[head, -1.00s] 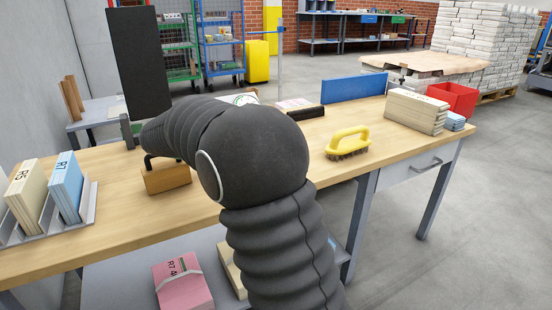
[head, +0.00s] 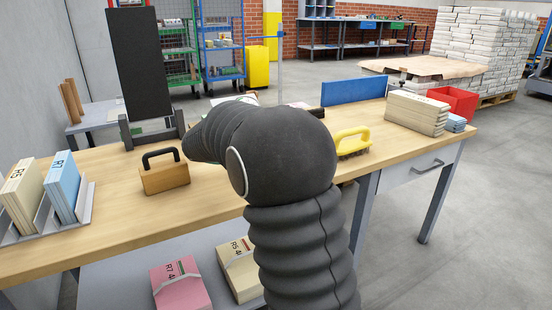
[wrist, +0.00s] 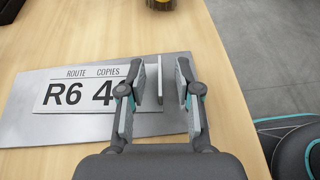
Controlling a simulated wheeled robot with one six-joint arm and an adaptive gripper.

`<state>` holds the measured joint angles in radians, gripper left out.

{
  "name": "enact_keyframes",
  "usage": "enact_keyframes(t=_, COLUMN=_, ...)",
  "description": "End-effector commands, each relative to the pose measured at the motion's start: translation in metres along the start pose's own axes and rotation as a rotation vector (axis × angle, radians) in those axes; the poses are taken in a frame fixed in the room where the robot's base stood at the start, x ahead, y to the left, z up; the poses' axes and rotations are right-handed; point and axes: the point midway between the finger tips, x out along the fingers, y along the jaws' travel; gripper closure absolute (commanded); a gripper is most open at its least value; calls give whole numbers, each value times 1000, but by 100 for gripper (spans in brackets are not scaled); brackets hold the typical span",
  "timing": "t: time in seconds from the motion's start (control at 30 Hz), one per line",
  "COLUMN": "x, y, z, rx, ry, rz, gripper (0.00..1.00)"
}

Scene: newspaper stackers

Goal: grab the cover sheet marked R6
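A thin pale upright tab (wrist: 160,80) rises near the label's right end. My gripper (wrist: 162,95) is open over the plate, one finger on each side of the tab. A gap shows on both sides of the tab; whether the fingertips touch the plate I cannot tell. In the head view my arm hides the gripper and the sheet.
On the bench, a wooden block with a black handle (head: 164,178) stands left of my arm and a yellow-handled brush (head: 352,141) right. A rack holds R5 (head: 22,195) and R7 (head: 62,187) stacks at the left. A blue panel (head: 353,90) stands at the back edge.

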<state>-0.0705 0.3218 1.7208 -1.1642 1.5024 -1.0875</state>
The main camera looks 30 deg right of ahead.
Motion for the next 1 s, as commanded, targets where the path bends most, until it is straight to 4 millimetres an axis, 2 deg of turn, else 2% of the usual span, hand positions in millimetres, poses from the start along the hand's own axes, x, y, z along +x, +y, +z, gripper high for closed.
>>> enact_keyframes(t=0.07, x=0, y=0, z=0, rx=0, ry=0, rz=0, gripper=67)
enact_keyframes(t=0.13, x=0, y=0, z=0, rx=0, ry=0, rz=0, gripper=79)
enact_keyframes(t=0.2, x=-1, y=0, z=0, rx=0, ry=0, rz=0, gripper=97)
enact_keyframes(t=0.23, x=-1, y=0, z=0, rx=0, ry=0, rz=0, gripper=100)
enact_keyframes(t=0.67, x=-2, y=0, z=4, rx=1, ry=0, rz=0, gripper=100)
enact_keyframes(t=0.77, x=-7, y=0, z=15, rx=3, ry=0, rz=0, gripper=100)
enact_keyframes(t=1.0, x=-24, y=0, z=57, rx=3, ry=0, rz=1, gripper=100)
